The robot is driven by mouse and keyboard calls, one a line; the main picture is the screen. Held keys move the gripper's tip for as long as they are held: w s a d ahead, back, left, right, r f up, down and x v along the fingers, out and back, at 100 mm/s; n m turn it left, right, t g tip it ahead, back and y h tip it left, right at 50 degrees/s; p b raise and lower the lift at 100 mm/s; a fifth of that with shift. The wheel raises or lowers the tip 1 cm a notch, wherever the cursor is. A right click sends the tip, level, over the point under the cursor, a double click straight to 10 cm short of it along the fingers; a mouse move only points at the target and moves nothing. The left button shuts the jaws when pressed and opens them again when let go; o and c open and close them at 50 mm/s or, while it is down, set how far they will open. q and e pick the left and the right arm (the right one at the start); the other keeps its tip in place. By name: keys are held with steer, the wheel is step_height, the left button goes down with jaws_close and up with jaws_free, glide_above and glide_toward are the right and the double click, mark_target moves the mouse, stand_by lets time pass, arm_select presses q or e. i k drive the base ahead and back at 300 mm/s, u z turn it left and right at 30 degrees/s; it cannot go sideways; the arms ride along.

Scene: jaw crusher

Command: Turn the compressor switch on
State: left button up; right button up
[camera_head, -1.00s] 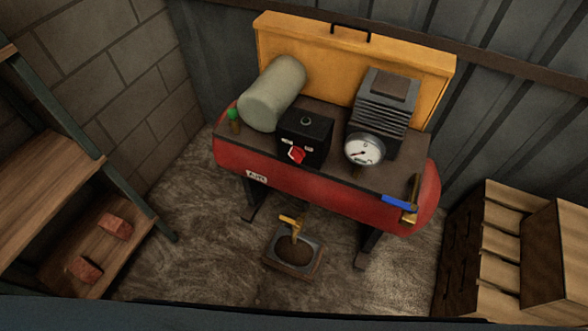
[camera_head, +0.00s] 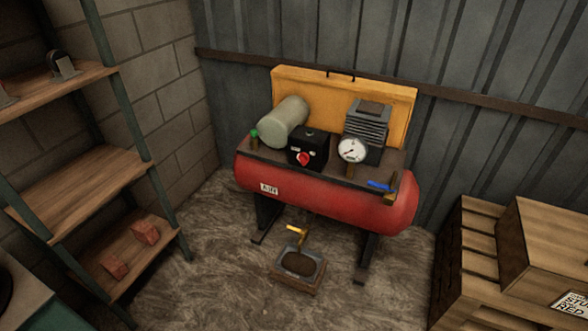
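The compressor has a red tank (camera_head: 325,199) on dark legs and stands against the back wall. On its top plate sits a black switch box (camera_head: 308,147) with a red switch knob (camera_head: 303,159) on its front. The knob looks tilted, but its setting is too small to read. A round white gauge (camera_head: 352,150) is right of the box, in front of a grey finned motor block (camera_head: 367,128). A blue-handled valve (camera_head: 381,186) is at the right end. Neither of my grippers is in view.
A shelf rack (camera_head: 85,190) with red bricks (camera_head: 145,232) stands at left. Wooden crates (camera_head: 555,245) stand at right. A drain tray (camera_head: 299,268) lies on the floor under a yellow tap (camera_head: 296,232). The floor before the compressor is otherwise open.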

mark_target(303, 157)
steer(key=u, duration=0.8)
steer(key=i, duration=1.5)
steer(key=z, duration=0.3)
